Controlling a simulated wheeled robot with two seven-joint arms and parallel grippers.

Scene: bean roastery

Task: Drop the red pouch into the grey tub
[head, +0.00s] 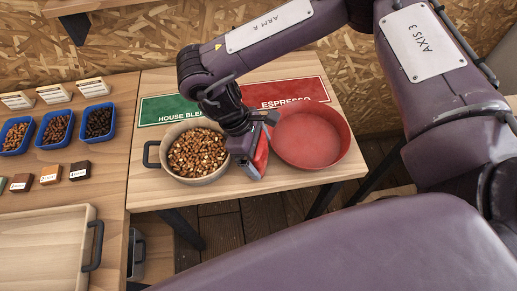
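A round grey-beige tub (216,175) full of brown beans stands on the left part of the small wooden table, with a dark handle on its left side. My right gripper (254,160) reaches down at the tub's right rim, between it and a red tub (318,148). A red pouch (262,152) shows at the gripper's fingers, which appear closed on it. Most of the pouch is hidden by the fingers. It is beside the grey tub's rim, not over the beans; whether it touches either tub cannot be told. My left gripper is out of view.
A green House Blend mat (175,109) and a red Espresso mat (285,92) lie behind the tubs. On the left table are blue bean trays (56,129), small labelled blocks (50,174) and a wooden tray (45,250). A grey bin (138,248) stands below.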

